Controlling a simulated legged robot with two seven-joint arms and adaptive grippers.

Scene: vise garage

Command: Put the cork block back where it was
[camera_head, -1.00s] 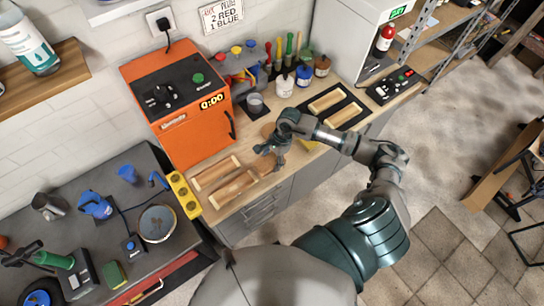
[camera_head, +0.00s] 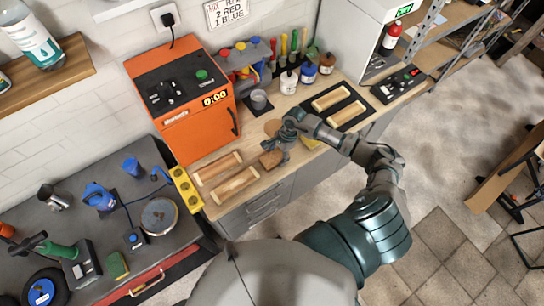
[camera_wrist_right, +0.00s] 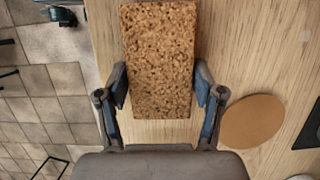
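The cork block (camera_head: 271,159) is a brown, speckled slab at the front of the wooden workbench (camera_head: 212,206), right of two wooden trays. In the right wrist view the block (camera_wrist_right: 158,60) lies between the fingers of my right gripper (camera_wrist_right: 160,90), with a pad against each long side. The right gripper (camera_head: 280,150) is shut on it. I cannot tell whether the block touches the bench. A round cork disc (camera_wrist_right: 253,122) lies flat right of the gripper in the wrist view; it also shows behind the hand (camera_head: 272,127). My left gripper is out of view.
Two wooden trays (camera_head: 218,168) (camera_head: 236,184) lie left of the block. An orange oven (camera_head: 185,105) stands behind them. A black mat with two wooden trays (camera_head: 332,98) is to the right. A dark table (camera_head: 95,235) holds tools at left.

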